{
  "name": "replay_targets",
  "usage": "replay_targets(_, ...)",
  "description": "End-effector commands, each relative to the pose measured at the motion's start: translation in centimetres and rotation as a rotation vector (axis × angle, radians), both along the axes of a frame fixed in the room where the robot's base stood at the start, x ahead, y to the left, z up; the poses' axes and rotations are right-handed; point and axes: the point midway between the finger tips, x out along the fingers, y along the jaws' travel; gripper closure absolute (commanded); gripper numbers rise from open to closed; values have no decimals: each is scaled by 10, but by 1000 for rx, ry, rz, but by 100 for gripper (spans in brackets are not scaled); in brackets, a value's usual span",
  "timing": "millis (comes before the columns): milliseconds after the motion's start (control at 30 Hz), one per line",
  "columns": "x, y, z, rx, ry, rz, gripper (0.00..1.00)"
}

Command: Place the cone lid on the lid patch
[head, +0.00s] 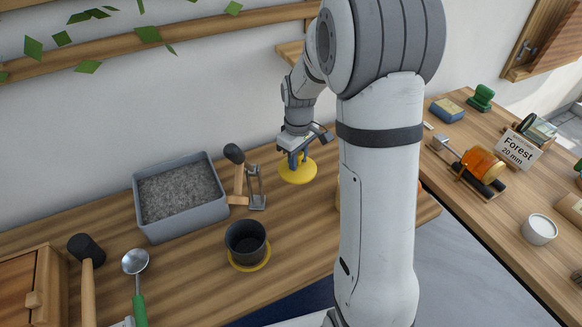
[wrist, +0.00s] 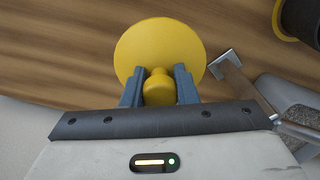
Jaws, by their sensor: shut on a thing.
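The yellow cone lid (head: 297,171) shows below my gripper (head: 296,155) on the back part of the wooden bench. In the wrist view, the lid (wrist: 150,45) is a round yellow disc with a knob (wrist: 159,88). The two blue-grey fingers of my gripper (wrist: 160,90) are shut on this knob from both sides. I cannot tell whether the lid touches the bench or hangs just above it. I cannot make out a separate lid patch; my arm covers part of the bench to the right of the lid.
A dark pot (head: 245,240) stands on a yellow round patch (head: 250,265). A small wooden-handled tool (head: 238,180) and a metal tool (head: 256,190) lie left of the lid, beside a grey tray (head: 185,223).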

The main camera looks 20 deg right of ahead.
Motion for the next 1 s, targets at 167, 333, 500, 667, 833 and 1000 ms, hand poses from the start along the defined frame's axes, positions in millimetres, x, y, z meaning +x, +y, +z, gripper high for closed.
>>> replay_targets(167, 29, 6, -6, 0, 5, 1, 96)
replay_targets(333, 27, 6, -27, 0, 4, 0, 96)
replay_targets(500, 27, 5, -37, 0, 2, -1, 96)
replay_targets(667, 27, 5, -61, 0, 5, -1, 96)
replay_targets(833, 31, 6, -70, 0, 0, -1, 96)
replay_targets(1000, 31, 5, -70, 0, 0, -1, 96)
